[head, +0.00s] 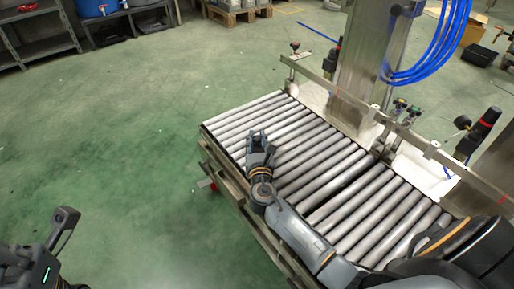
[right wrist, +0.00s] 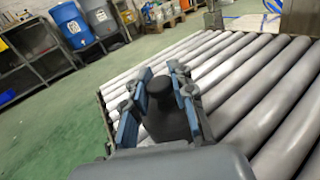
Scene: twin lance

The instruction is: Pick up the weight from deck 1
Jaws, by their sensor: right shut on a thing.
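The weight (right wrist: 162,108) is a dark grey, knobbed piece, seen in the right wrist view between the blue-padded fingers of my right gripper (right wrist: 156,84). The fingers are shut on it, one on each side. My left gripper (head: 62,229) is at the lower left, over the floor, partly cut off.
A metal rail (head: 330,86) with posts and fittings runs along the deck's far side. A steel column (head: 368,50) with blue hoses (head: 440,50) stands behind it. Shelves (head: 38,38) and blue barrels (head: 97,7) are far back. The green floor (head: 130,120) left of the deck is clear.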

